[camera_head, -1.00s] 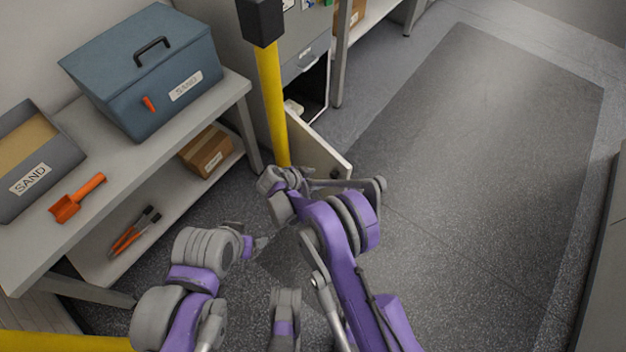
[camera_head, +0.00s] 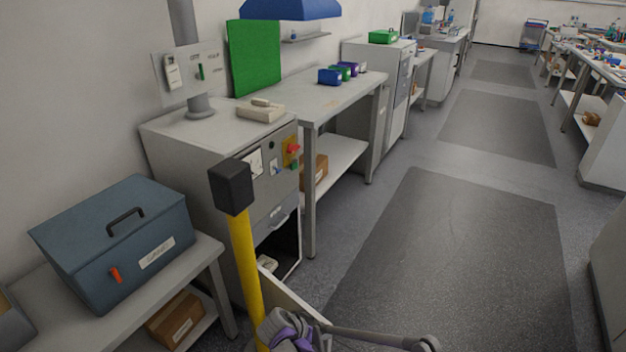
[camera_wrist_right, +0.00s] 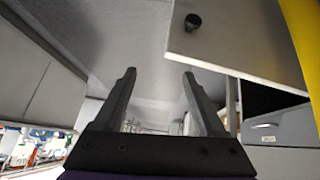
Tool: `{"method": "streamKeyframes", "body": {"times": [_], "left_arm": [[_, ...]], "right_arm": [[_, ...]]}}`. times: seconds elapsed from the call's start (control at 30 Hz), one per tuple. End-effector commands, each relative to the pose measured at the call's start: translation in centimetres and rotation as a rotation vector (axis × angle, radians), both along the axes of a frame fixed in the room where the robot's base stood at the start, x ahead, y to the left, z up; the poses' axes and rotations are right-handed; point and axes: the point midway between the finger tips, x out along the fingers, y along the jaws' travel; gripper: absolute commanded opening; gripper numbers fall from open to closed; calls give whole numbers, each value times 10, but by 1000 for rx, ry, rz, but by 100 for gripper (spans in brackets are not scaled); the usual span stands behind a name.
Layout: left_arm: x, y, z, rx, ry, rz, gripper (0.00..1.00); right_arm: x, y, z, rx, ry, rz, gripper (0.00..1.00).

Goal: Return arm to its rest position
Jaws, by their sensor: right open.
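My right gripper (camera_wrist_right: 158,75) is open and empty in the right wrist view, its two dark fingers wide apart. Part of a purple and grey arm (camera_head: 290,330) of mine shows at the bottom of the head view, close to the open cabinet door (camera_head: 293,302). No gripper can be made out in the head view. The door also shows in the right wrist view as a pale panel with a black knob (camera_wrist_right: 193,22), just above and right of the fingers. I cannot tell if anything touches it. My left gripper is out of view.
The cabinet (camera_head: 272,237) stands open behind a yellow post (camera_head: 245,275) with a black cap. A blue sand box (camera_head: 115,240) sits on the shelf table at left. Dark floor mats (camera_head: 450,260) lie along the clear aisle at right.

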Motion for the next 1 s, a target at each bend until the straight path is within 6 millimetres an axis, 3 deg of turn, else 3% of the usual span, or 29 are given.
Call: {"method": "streamKeyframes", "body": {"times": [0.03,0.2,0.5,0.73,1.0], "left_arm": [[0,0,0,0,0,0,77],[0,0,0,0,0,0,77],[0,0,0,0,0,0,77],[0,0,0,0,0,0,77],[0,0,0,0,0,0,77]], "right_arm": [[-7,-18,20,7,31,19,73],[-38,-62,72,37,123,113,73],[-123,-126,138,102,220,286,73],[-202,-155,163,146,241,422,73],[-271,-167,164,170,223,543,73]]}}
